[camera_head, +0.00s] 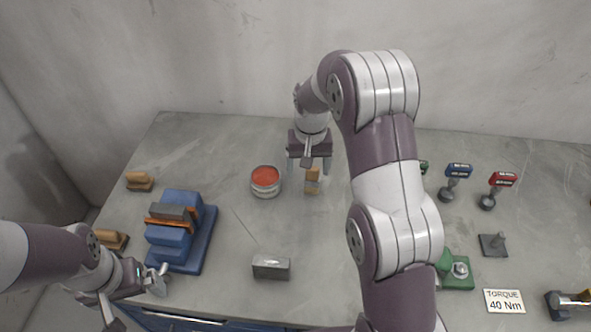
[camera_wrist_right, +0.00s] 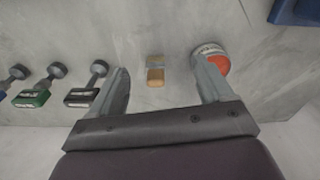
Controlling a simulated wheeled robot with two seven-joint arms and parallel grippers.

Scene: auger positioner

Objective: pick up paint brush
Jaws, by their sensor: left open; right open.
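The paint brush (camera_head: 312,182) appears to be the small tan and brown piece on the table, right of the red paint can (camera_head: 265,181). My right gripper (camera_head: 309,169) is open just behind it, with its fingers pointing down. In the right wrist view the brush (camera_wrist_right: 155,74) shows between the two open fingers, apart from both. The paint can (camera_wrist_right: 211,58) there lies beside the right-hand finger. My left gripper (camera_head: 138,298) is open and empty at the lower left, near the table's front edge.
A blue vise (camera_head: 178,235) stands at the left, with wooden-handled pieces (camera_head: 139,181) near it. A grey metal block (camera_head: 271,267) lies at the front. Several tools, a green fixture (camera_head: 457,274) and a torque sign (camera_head: 504,301) are at the right. My right arm hides part of the table.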

